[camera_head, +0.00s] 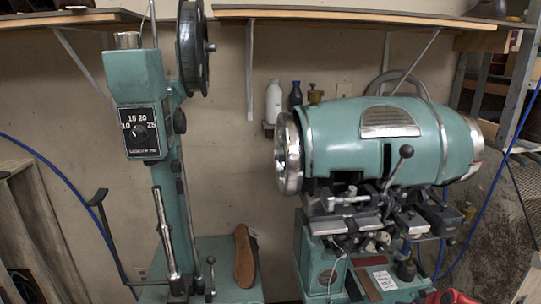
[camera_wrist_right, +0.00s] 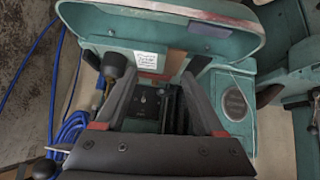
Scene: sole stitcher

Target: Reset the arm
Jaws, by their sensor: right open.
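In the right wrist view, my right gripper (camera_wrist_right: 158,88) has its two grey fingers spread apart, with nothing held between them. It is above a green machine base, with a dark opening and a small plate showing between the fingers. A black round knob (camera_wrist_right: 117,66) stands close to the left finger; whether they touch is unclear. In the head view, a small red part (camera_head: 452,297) shows at the bottom edge, and I cannot tell what it belongs to. My left gripper does not show in either view.
A green stitching machine (camera_head: 140,80) with a dial stands at left. A brown shoe form (camera_head: 245,256) stands on its base. A large green drum machine (camera_head: 395,140) with levers fills the right. Shelves (camera_head: 360,14) run above. Blue cable (camera_wrist_right: 68,140) lies at left in the wrist view.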

